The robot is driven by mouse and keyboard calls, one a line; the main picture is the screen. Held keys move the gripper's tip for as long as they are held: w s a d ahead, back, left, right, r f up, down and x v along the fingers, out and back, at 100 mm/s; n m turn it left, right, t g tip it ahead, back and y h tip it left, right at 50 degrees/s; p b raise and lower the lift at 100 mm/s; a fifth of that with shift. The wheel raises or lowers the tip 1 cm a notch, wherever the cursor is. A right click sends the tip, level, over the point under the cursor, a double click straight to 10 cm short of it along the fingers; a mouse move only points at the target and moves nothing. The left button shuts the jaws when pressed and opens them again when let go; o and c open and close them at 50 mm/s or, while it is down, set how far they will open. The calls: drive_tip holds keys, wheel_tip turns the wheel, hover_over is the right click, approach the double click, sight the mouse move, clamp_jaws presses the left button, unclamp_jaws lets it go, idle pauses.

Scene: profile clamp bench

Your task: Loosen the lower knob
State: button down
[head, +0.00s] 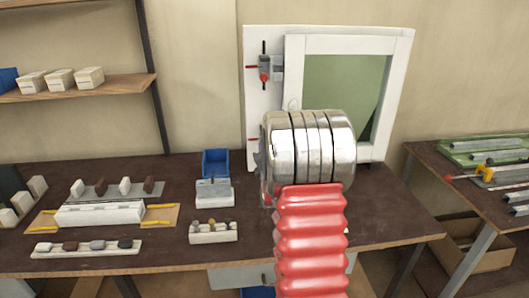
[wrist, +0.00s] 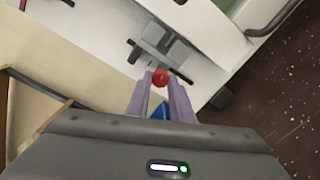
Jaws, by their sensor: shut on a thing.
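A white profile frame (head: 400,70) with a green pane stands upright against a white board (head: 257,110) at the back of the bench. The upper clamp (head: 265,65), with a red knob (head: 264,77), shows on the board in the head view. My gripper (wrist: 161,79) has its two pale purple fingers closed around a red knob (wrist: 160,75) in the wrist view. This knob sits on a grey clamp block (wrist: 165,45) with a dark rod, and it appears to be the lower one. In the head view my arm hides the lower clamp and my gripper.
A blue bin (head: 215,162), small grey-white blocks (head: 214,232) and a white tray (head: 100,214) stand on the dark bench left of my arm. A shelf (head: 80,88) holds boxes at left. A second table (head: 470,175) with tools is at right.

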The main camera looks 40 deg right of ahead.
drive_tip(key=shift+w+a+n, duration=0.15)
drive_tip(key=shift+a+n, duration=0.05)
drive_tip(key=shift+n, duration=0.4)
drive_tip(key=c, duration=1.9)
unclamp_jaws()
drive_tip(key=o, duration=0.3)
drive_tip(key=shift+d, duration=0.1)
drive_tip(key=shift+o, duration=0.2)
drive_tip(key=shift+s, duration=0.2)
drive_tip(key=v, duration=1.3)
drive_tip(key=shift+s+a, duration=0.15)
drive_tip(key=shift+a, duration=0.1)
drive_tip(key=shift+m, duration=0.3)
